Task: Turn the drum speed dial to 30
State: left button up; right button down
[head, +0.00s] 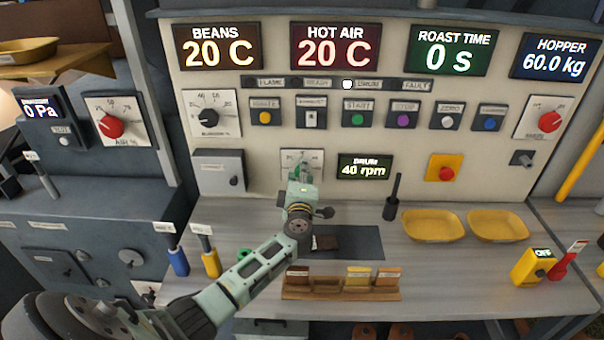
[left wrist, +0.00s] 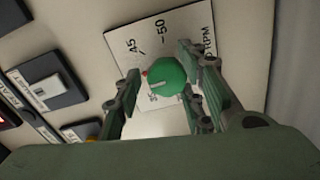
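The drum speed dial is a round green knob (left wrist: 168,78) on a white scale plate (left wrist: 190,28) in the left wrist view. The marks 45, 50 and RPM can be read there; a lower mark is partly covered. A white line and a small red tip show at the knob's edge. My left gripper (left wrist: 160,70) has its fingers on either side of the knob, with a visible gap on the left side. In the head view my left gripper (head: 302,174) covers most of the plate (head: 289,158). The drum display (head: 365,167) reads 40 rpm. My right gripper is not in view.
A row of buttons (head: 357,114) sits above the dial. A red stop knob on a yellow plate (head: 445,168) is right of the display. Yellow trays (head: 433,225), a black-handled tool (head: 392,198) and a wooden sample rack (head: 340,284) are on the counter.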

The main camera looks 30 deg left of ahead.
pick_arm(q)
jog(key=c, duration=0.8)
jog(key=shift+r, duration=0.1)
jog(key=n, duration=0.6)
jog(key=n+b, duration=0.1)
jog(key=n, duration=0.6)
jog(key=a+n+b, duration=0.1)
jog(key=n, duration=0.5)
jog(key=shift+s+f+n, duration=0.2)
jog(key=shift+n, duration=0.2)
jog(key=shift+f, duration=0.1)
